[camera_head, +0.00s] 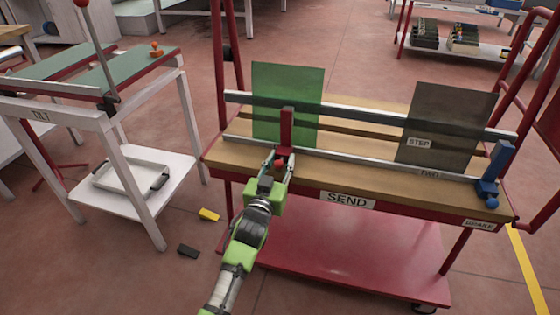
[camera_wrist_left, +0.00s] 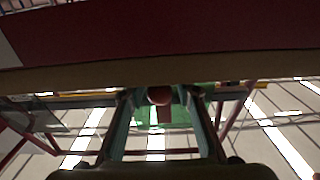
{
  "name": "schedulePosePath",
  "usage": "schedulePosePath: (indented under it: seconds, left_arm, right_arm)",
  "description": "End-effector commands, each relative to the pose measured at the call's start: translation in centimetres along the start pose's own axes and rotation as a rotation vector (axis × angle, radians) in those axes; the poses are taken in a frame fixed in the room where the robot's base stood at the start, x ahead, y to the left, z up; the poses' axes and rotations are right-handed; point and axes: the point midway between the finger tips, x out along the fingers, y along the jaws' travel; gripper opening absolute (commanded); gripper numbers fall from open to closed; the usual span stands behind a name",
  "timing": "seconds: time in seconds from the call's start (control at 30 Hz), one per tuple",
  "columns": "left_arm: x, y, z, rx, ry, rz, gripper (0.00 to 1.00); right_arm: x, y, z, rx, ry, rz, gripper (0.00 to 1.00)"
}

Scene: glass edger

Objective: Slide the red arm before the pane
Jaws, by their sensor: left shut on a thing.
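The red arm (camera_head: 287,128) stands upright on the front rail of the wooden-topped trolley, in front of the green glass pane (camera_head: 267,95). The pane stands upright on the left half of the trolley. My left gripper (camera_head: 278,164) is at the foot of the red arm, shut on its red knob. In the left wrist view the knob (camera_wrist_left: 160,95) shows between the two fingers, with the green pane (camera_wrist_left: 152,117) beyond. My right gripper is in neither view.
A dark grey pane (camera_head: 444,122) stands on the trolley's right half. A blue stop (camera_head: 493,172) sits at the right end of the rail. A white tilt table (camera_head: 105,110) stands to the left. A yellow block (camera_head: 209,214) and a black block (camera_head: 188,251) lie on the floor.

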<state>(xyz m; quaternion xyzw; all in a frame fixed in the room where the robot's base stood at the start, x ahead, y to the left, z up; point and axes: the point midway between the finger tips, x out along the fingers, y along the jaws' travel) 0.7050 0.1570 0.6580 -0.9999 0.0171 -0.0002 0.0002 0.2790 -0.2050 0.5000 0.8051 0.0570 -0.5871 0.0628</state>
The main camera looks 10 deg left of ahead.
Motion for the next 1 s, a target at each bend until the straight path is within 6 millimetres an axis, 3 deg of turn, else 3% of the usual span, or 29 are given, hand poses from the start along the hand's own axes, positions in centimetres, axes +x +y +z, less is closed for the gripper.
schedulePosePath:
  seconds: [0.07, 0.1, 0.43, 0.57, 1.0]
  left_arm:
    - [0.0, 0.0, 0.1, 0.001, -0.002, 0.001, 0.00]
    - [0.0, 0.0, 0.1, 0.000, -0.002, 0.001, 0.37]
    - [-0.1, 0.0, 0.1, 0.000, -0.001, 0.000, 0.37]
    - [-1.0, 0.0, 0.2, 0.000, -0.003, 0.000, 0.37]
    - [-9.4, 0.0, 0.2, -0.001, -0.004, 0.001, 0.37]
  right_arm:
    - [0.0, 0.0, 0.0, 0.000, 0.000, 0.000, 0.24]
    - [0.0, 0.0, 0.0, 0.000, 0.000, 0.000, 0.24]
    - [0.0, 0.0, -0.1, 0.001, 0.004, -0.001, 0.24]
    - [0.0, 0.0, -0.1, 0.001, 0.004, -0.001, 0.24]
    - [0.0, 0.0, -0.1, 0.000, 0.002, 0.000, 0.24]
